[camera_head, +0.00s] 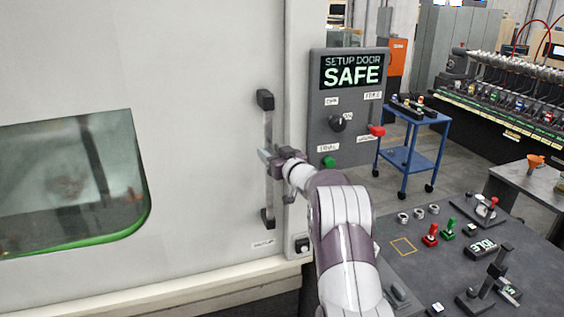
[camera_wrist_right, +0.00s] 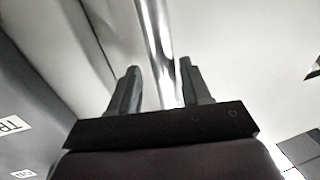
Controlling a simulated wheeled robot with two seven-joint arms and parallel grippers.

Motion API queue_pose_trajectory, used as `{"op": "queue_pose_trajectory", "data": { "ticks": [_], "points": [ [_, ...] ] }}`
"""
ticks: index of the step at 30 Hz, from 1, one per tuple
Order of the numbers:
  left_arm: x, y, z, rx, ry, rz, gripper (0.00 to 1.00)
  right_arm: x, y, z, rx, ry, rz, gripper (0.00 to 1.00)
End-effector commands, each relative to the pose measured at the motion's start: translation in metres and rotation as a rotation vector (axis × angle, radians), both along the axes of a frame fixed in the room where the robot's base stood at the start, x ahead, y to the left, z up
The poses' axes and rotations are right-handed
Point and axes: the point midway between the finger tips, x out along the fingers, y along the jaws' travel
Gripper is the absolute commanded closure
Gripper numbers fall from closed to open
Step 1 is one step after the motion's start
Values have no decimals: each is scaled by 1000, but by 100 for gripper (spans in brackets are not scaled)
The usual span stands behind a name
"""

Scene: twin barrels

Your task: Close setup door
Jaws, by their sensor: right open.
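The setup door (camera_head: 200,80) is a large pale grey panel with a dark, green-edged window (camera_head: 70,180) at its left. Its vertical bar handle (camera_head: 267,130) has black end mounts and stands near the door's right edge. My right gripper (camera_head: 268,157) is at the lower half of the handle. In the right wrist view, the shiny handle bar (camera_wrist_right: 158,50) runs between the two dark open fingers (camera_wrist_right: 158,85), with space on both sides. Whether a finger touches the bar cannot be told. My left gripper is not in view.
A grey control panel (camera_head: 318,120) right of the door shows "SETUP DOOR SAFE" and carries knobs and a red lever. A dark table (camera_head: 450,250) with small fixtures stands at the lower right. A blue cart (camera_head: 400,158) stands behind it on open floor.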

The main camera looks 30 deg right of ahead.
Motion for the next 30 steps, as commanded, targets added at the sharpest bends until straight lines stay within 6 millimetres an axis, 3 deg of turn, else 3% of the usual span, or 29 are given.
{"op": "queue_pose_trajectory", "data": {
  "ticks": [9, 15, 30],
  "points": [
    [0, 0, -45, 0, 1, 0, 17, -75, 2, -6, -1, -4, -4, 52],
    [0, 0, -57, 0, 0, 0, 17, -111, 4, -2, -1, -5, -4, 52],
    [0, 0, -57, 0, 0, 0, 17, -119, 4, 1, 0, -4, -2, 52]
  ]
}}
